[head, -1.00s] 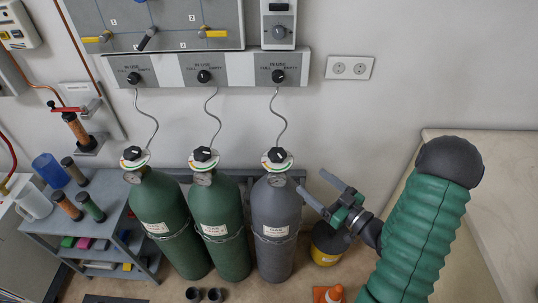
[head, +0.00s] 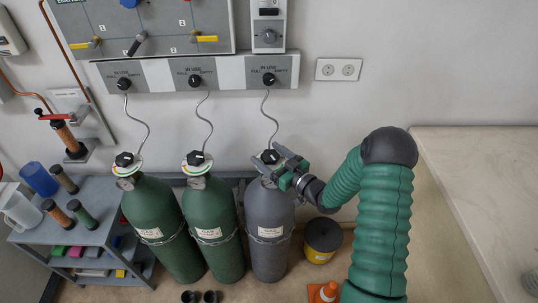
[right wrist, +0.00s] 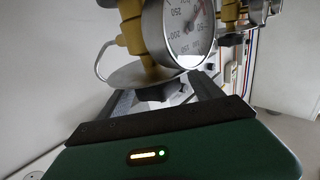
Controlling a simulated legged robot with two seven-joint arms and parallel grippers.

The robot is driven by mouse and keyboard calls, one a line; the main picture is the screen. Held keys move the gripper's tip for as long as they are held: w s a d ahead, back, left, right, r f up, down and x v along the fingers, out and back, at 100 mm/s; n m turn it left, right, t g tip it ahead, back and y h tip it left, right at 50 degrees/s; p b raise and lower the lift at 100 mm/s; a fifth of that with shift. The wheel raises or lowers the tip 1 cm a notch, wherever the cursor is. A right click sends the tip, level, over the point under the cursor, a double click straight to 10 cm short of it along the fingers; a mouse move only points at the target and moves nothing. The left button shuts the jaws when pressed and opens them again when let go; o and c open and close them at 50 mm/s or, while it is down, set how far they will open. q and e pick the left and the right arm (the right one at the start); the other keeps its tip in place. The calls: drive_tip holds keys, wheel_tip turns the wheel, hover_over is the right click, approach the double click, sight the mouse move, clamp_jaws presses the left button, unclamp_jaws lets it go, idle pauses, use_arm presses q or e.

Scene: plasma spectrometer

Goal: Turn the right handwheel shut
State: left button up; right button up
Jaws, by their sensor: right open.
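The right handwheel is a black knob (head: 270,156) on top of the grey gas cylinder (head: 270,222), the rightmost of three. My right gripper (head: 267,155) is open at it, with one finger on either side in the head view. In the right wrist view the black knob (right wrist: 152,93) shows under a pale disc (right wrist: 138,76), between the open fingers (right wrist: 160,95). Whether the fingers touch it I cannot tell. A round pressure gauge (right wrist: 185,28) and brass fittings (right wrist: 133,35) are close to the camera. My left gripper is not in view.
Two green cylinders (head: 207,228) with black knobs stand to the left. A thin hose (head: 268,112) rises from the grey cylinder to the wall panel. A black and yellow bucket (head: 322,238) and an orange cone (head: 325,292) stand at right. A pale counter (head: 480,190) lies beyond my arm.

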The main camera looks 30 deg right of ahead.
drive_tip(key=shift+d, duration=0.25)
drive_tip(key=c, duration=1.4)
drive_tip(key=shift+o, duration=0.2)
